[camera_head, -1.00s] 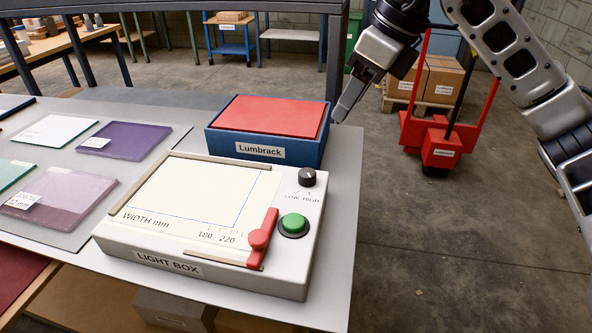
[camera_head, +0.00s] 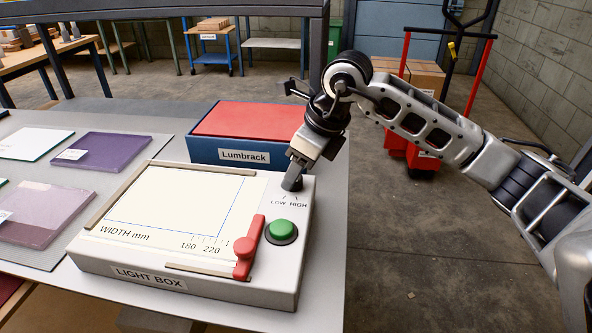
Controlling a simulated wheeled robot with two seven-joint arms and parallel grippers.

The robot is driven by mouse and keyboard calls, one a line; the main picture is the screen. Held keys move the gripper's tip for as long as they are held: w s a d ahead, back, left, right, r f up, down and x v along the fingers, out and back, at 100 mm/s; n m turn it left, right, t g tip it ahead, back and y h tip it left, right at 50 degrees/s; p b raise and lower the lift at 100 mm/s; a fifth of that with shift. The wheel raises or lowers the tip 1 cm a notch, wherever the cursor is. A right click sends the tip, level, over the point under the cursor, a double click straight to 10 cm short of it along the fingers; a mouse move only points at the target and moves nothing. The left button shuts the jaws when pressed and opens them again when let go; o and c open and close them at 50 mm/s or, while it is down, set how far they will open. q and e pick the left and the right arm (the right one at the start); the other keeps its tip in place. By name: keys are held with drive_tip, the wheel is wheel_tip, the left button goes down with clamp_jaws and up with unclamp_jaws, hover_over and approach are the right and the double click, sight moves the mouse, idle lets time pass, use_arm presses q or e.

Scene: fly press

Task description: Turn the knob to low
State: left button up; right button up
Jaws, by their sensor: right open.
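The light box (camera_head: 265,288) is a white unit on the table with a lit panel, and LOW and HIGH are marked near its back right corner. My right gripper (camera_head: 291,183) points down over the place of the black knob just behind those marks. The gripper hides most or all of the knob, so I cannot tell its setting or whether the fingers touch it. The right gripper is open. My left gripper is not in view.
A green button (camera_head: 281,230) and a red lever (camera_head: 246,248) sit in front of the marks. A blue Lumbrack box (camera_head: 198,150) with a red top stands behind the light box. Coloured glass sheets, one purple (camera_head: 112,152), lie at the left.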

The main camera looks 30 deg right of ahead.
drive_tip(key=shift+x, duration=0.75)
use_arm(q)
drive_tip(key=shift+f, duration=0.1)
use_arm(e)
drive_tip(key=c, duration=1)
drive_tip(key=shift+o, duration=0.2)
